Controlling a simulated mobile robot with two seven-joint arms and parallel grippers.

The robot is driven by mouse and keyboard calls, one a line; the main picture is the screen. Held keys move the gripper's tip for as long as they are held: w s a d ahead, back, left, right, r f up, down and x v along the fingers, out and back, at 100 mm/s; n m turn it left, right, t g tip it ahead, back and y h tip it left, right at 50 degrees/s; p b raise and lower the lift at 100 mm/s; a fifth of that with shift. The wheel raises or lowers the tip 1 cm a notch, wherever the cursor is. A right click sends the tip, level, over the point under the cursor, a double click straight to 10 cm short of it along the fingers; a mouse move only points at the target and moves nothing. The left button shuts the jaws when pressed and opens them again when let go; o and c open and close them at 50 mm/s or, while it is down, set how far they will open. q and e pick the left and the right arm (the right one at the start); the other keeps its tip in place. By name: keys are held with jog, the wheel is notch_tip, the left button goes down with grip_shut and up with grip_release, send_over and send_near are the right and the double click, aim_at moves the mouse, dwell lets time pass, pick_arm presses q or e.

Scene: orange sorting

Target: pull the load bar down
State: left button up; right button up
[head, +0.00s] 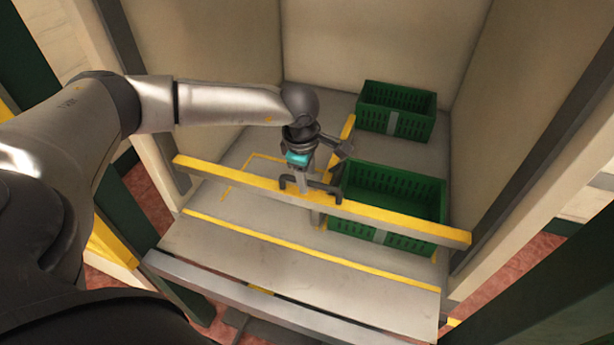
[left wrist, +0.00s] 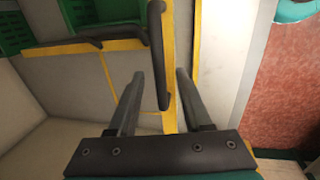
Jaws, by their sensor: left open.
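The load bar (head: 400,224) is a yellow-topped beam lying across the front of the bay, slightly tilted in the head view. A dark handle (head: 326,186) sits on its middle. My left gripper (head: 305,184) reaches down at this handle with its fingers open. In the left wrist view the dark handle (left wrist: 157,50) stands between the two open fingers (left wrist: 160,80), apart from both. The yellow bar (left wrist: 169,80) runs behind the handle. My right gripper is not in view.
Two green crates stand in the bay: one behind the bar (head: 436,190) and one at the back (head: 429,106). Beige walls close the sides and back. Yellow lines mark the grey floor, and a grey lip (head: 235,292) runs along the front. The floor left of the crates is clear.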

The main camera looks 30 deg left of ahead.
pick_arm(q)
jog(key=shift+f, duration=0.25)
grip_shut()
dwell(1.4)
